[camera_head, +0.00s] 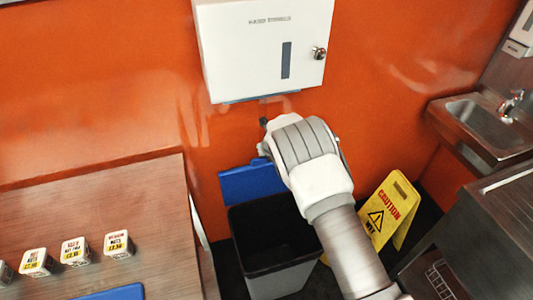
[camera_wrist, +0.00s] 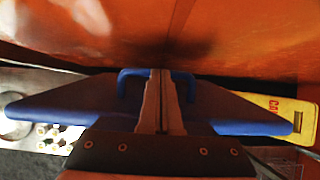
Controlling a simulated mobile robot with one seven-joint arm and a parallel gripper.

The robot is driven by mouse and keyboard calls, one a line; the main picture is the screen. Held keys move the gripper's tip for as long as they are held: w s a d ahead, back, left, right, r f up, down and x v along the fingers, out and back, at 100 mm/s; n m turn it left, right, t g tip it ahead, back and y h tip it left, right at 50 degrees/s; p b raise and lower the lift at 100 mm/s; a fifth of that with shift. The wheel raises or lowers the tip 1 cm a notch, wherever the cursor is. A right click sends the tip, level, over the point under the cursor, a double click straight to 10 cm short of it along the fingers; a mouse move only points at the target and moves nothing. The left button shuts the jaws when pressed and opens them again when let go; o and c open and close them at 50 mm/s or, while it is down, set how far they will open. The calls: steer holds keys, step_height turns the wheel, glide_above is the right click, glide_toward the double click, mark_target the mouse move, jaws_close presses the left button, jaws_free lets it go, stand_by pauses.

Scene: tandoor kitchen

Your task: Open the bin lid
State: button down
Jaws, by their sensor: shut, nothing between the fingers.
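The bin (camera_head: 272,284) is a grey box with a dark, open inside, standing on the floor below the orange wall. Its blue lid (camera_head: 248,184) stands raised at the back of the bin, near the wall. In the wrist view the lid (camera_wrist: 75,103) spread out wide, with a blue handle (camera_wrist: 124,84) at the middle. My gripper (camera_wrist: 160,74) is shut and empty, its fingertips in front of the handle's middle. I cannot tell whether they touch it. In the head view my arm hides the fingertips and part of the lid and bin.
A white dispenser (camera_head: 262,52) hangs on the wall above. A wooden counter (camera_head: 110,215) with several small labelled tubs stands left. A yellow caution sign (camera_head: 391,208) stands right of the bin, near a metal sink (camera_head: 482,115) and steel counter (camera_head: 505,200).

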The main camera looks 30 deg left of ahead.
steer(key=v, duration=1.7)
steer(key=s+d+r+n, duration=0.2)
steer(key=d+r+n, duration=0.4)
steer(key=d+r, duration=0.5)
steer(key=s+d+r+n, duration=0.2)
steer(key=d+r+n, duration=0.4)
steer(key=d+r, duration=0.45)
steer(key=s+d+r+n+t+h, duration=0.1)
steer(key=s+d+n+h, duration=0.3)
steer(key=s+d+n, duration=1)
steer(key=s+d, duration=0.5)
steer(key=d, duration=0.4)
steer(key=shift+s+r+h, duration=0.25)
steer(key=shift+r+h, duration=0.15)
steer(key=shift+a+n, duration=0.1)
steer(key=shift+n, duration=0.2)
